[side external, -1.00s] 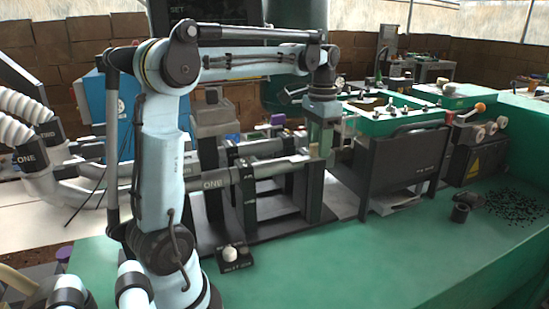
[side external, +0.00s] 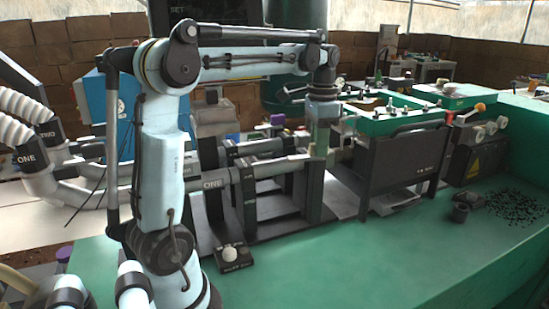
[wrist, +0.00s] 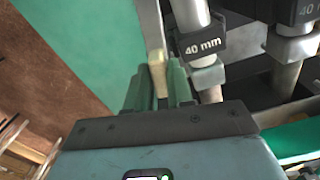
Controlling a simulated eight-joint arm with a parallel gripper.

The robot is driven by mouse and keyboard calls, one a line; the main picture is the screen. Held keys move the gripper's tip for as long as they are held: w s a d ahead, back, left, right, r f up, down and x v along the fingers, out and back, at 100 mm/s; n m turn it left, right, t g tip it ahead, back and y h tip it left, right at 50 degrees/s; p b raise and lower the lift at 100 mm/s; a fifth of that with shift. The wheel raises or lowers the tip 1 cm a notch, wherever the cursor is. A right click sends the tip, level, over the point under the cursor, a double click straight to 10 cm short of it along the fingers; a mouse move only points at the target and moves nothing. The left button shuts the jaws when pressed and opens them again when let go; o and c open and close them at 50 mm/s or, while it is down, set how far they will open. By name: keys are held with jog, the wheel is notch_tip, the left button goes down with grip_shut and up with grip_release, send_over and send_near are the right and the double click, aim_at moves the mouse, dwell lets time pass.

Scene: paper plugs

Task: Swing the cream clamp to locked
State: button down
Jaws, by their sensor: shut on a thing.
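The cream clamp (wrist: 158,76) is a small pale block in the wrist view, between the green fingers of my gripper (wrist: 160,82). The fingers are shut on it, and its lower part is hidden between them. In the side external view my gripper (side external: 319,140) points down at the right end of the near grey pipe (side external: 270,168), beside the dark upright support (side external: 314,192). The clamp is mostly hidden there, and its locked or unlocked position cannot be read.
A pipe with a "40 mm" collar (wrist: 203,47) lies close to the right of my fingers in the wrist view. A dark box with a green top (side external: 405,155) stands to the right of my gripper.

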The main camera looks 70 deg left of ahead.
jog(key=m, duration=0.7)
jog(key=shift+m, duration=0.3)
jog(key=m, duration=0.3)
jog(key=shift+m, duration=0.3)
jog(key=m, duration=0.4)
jog(key=c, duration=1.2)
grip_release()
jog(key=shift+o, duration=0.2)
jog(key=shift+r, duration=3.55)
